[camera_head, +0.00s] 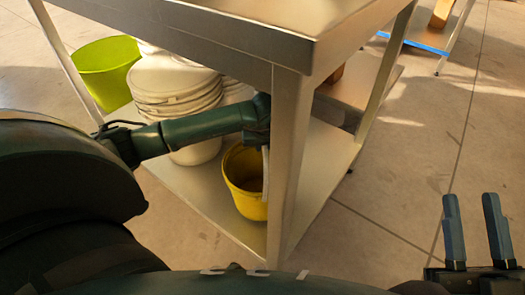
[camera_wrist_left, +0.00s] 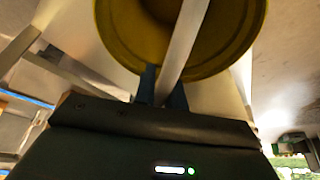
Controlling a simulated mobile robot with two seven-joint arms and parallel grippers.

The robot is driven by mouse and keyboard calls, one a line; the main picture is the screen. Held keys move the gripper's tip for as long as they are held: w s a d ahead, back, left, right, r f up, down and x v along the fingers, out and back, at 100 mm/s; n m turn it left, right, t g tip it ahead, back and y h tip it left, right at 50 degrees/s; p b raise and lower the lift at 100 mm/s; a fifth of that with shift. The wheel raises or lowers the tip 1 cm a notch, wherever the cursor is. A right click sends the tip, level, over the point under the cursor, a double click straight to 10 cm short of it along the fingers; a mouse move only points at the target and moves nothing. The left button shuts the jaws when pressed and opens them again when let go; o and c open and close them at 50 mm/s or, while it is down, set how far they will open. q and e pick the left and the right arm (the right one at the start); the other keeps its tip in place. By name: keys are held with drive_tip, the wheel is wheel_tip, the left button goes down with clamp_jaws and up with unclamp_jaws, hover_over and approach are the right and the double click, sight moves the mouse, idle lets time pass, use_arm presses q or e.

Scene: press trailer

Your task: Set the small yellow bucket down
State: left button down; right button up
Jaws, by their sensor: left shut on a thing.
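The small yellow bucket (camera_head: 249,204) is upright at the lower shelf (camera_head: 212,208) of a metal table, beside the near leg. I cannot tell whether its base touches the shelf. My left gripper (camera_head: 258,140) reaches under the tabletop and is above the bucket's rim, partly hidden by the table leg. In the left wrist view the gripper's fingers (camera_wrist_left: 163,88) are shut on the bucket's pale flat handle (camera_wrist_left: 183,45), with the bucket (camera_wrist_left: 217,58) beyond them. My right gripper (camera_head: 471,200) is open and empty, over the floor at lower right.
Stacked white buckets (camera_head: 175,90) stand on the shelf left of the yellow one. A lime-green tub (camera_head: 105,70) is behind them at the left. The table leg (camera_head: 290,150) and tabletop edge (camera_head: 240,55) are close to my left arm. Open floor (camera_head: 400,180) lies to the right.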

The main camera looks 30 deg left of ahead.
use_arm(q)
drive_tip(key=shift+w+f, duration=0.1)
drive_tip(key=shift+f, duration=0.85)
use_arm(e)
drive_tip(key=shift+w+r+n+t+y, duration=0.1)
drive_tip(key=shift+r+n+t+y, duration=0.25)
drive_tip(key=shift+r+n, duration=0.2)
use_arm(q)
drive_tip(key=shift+f, duration=0.1)
drive_tip(key=c, duration=1.5)
unclamp_jaws()
drive_tip(key=shift+o, duration=0.2)
